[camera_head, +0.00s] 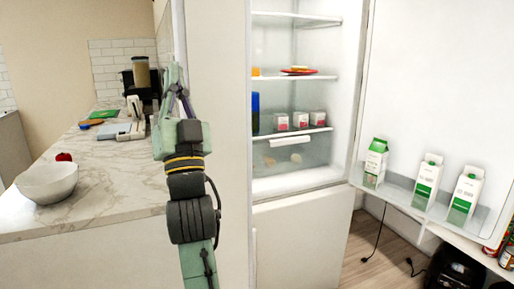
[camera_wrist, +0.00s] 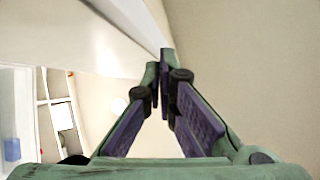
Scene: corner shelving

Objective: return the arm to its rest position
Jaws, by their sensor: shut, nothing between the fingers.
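My arm rises in the lower middle of the head view, left of the open fridge. My gripper (camera_head: 174,76) is at its top end and points upward, in front of the fridge's left side panel. In the wrist view my gripper (camera_wrist: 163,70) shows green links and purple pads. The fingers come together at the tips with nothing between them. Beyond them are pale wall and ceiling surfaces.
The fridge (camera_head: 300,180) stands open, its door (camera_head: 430,80) swung right with several cartons in its shelf. Left is a marble counter (camera_head: 110,190) with a white bowl (camera_head: 48,184), a red item (camera_head: 64,157) and a coffee maker (camera_head: 143,85).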

